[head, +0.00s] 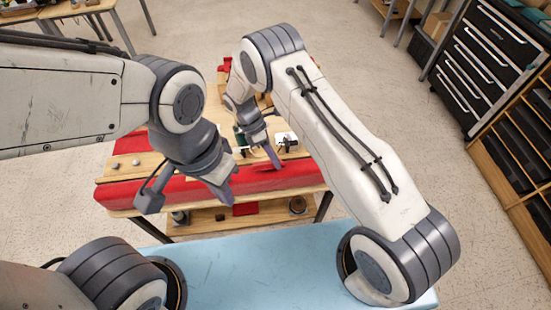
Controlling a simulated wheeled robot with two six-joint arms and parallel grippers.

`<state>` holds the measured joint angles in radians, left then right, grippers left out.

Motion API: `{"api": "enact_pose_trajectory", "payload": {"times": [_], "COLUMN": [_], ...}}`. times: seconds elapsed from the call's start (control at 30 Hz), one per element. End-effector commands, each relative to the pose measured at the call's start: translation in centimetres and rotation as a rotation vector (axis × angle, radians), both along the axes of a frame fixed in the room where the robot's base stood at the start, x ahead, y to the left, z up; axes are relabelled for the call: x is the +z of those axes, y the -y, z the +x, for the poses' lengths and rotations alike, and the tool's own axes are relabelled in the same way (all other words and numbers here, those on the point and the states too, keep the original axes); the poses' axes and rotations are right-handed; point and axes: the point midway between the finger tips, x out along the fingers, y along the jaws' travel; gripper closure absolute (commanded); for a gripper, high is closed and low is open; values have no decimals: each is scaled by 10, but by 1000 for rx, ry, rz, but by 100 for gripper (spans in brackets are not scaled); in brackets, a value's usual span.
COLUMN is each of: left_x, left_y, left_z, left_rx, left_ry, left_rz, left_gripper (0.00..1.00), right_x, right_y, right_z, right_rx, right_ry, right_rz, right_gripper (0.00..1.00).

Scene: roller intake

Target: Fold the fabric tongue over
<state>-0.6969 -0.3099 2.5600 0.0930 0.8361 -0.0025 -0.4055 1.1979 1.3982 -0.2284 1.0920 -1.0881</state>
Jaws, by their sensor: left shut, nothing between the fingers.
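Red fabric (300,175) lies in a long strip along the near side of the wooden table. A darker, slightly raised red patch lies under the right fingertips; I cannot tell for certain whether it is the tongue. My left gripper (226,187) is shut and empty, above the near edge of the strip left of centre. My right gripper (274,158) points down at the fabric right of centre. Its fingers are seen from the side, so their opening and any contact are unclear. My arms hide part of the fabric.
The wooden table (112,172) has small round pieces at its left and small items (286,140) behind the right gripper. A lower shelf (210,222) holds several items. A light blue surface (260,265) lies nearest me. A dark drawer cabinet (490,60) stands at right.

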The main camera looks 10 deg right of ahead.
Motion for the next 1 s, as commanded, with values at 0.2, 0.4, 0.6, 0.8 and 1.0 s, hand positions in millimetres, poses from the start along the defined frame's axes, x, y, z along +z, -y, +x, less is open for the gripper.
{"api": "enact_pose_trajectory", "payload": {"times": [0.2,0.4,0.6,0.8,1.0], "left_x": [0,-1,-15,-32,-41], "left_y": [0,0,0,0,0], "left_z": [0,0,0,0,0], "left_rx": [0,0,2,5,6], "left_ry": [0,0,0,0,-1], "left_rz": [0,0,0,0,0], "left_gripper": [100,100,100,100,100], "right_x": [0,1,17,50,77], "right_y": [0,0,-10,-26,-37], "right_z": [0,1,11,26,37], "right_rx": [0,1,2,1,1], "right_ry": [-1,1,7,6,4], "right_rz": [-1,-1,1,1,1], "right_gripper": [48,48,48,48,48]}}
